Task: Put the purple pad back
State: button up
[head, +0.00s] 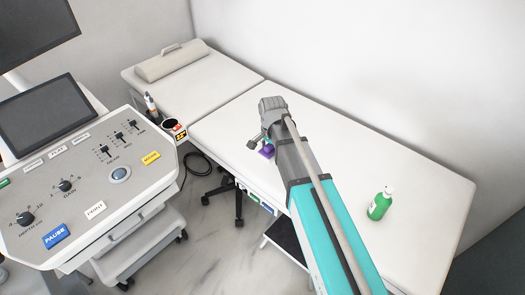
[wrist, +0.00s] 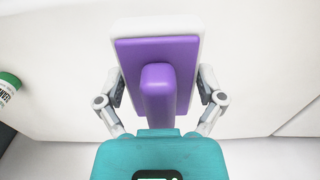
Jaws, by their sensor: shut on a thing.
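The purple pad (wrist: 185,60), with a raised purple grip and a white layer behind it, sits between the two fingers of my gripper (wrist: 160,95) in the wrist view. The fingers are shut on its sides. In the head view only a small purple part of the pad (head: 266,151) shows below my gripper (head: 259,144), over the near edge of the white couch (head: 330,150). My arm hides the rest. I cannot tell whether the pad touches the couch.
A green bottle (head: 380,203) stands on the couch to the right of my arm. A beige bolster (head: 163,61) lies at the far end. A console (head: 110,185) stands at left, with a red-and-black container (head: 174,131) and a small bottle (head: 151,104) beside it. The couch's middle is clear.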

jog(key=w+a+f+b, duration=0.1)
jog(key=w+f+b, duration=0.2)
jog(key=w, duration=0.1)
jog(key=w+a+f+b, duration=0.1)
jog(key=w+f+b, duration=0.1)
jog(key=w+f, duration=0.1)
jog(key=w+a+f+b, duration=0.1)
jog(key=w+f+b, duration=0.2)
jog(key=w, duration=0.2)
jog(key=shift+w+a+b, duration=0.1)
jog(key=shift+a+b, duration=0.2)
jog(key=shift+a, duration=0.1)
jog(key=shift+r, duration=0.1)
jog(key=shift+w+a+f+b, duration=0.2)
jog(key=shift+w+f+b, duration=0.3)
jog(key=shift+f+b, duration=0.25)
jog(key=shift+s+f+b, duration=0.15)
jog(key=shift+f+b, duration=1.1)
jog(key=shift+f, duration=0.05)
jog(key=shift+f, duration=0.15)
jog(key=o, duration=0.7)
